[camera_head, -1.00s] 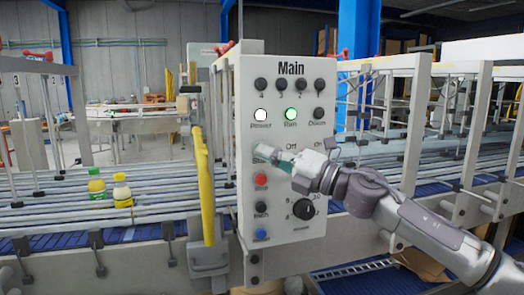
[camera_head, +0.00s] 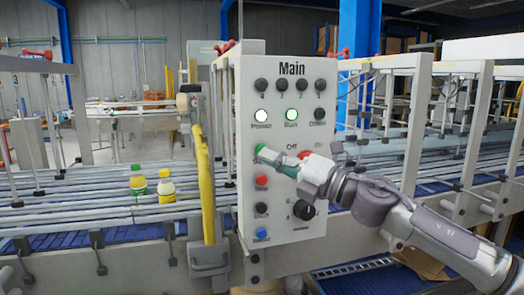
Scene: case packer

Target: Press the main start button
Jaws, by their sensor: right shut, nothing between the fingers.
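The grey control panel marked "Main" (camera_head: 248,70) stands in the middle of the view. Its green start button (camera_head: 261,149) shows at the panel's left side, above a partly hidden label. The green "Run" lamp (camera_head: 292,114) and the white "Power" lamp (camera_head: 261,115) are lit. My right gripper (camera_head: 285,171) is shut and empty. It is in front of the panel, just right of and below the green button, and appears apart from it. It hides part of the panel's middle. My left gripper is not in view.
A red stop button (camera_head: 261,181), a black button (camera_head: 261,209), a blue button (camera_head: 261,233) and a dark knob (camera_head: 304,210) are on the panel. A yellow guard (camera_head: 203,185) stands to its left. Bottles (camera_head: 166,188) are on the conveyor.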

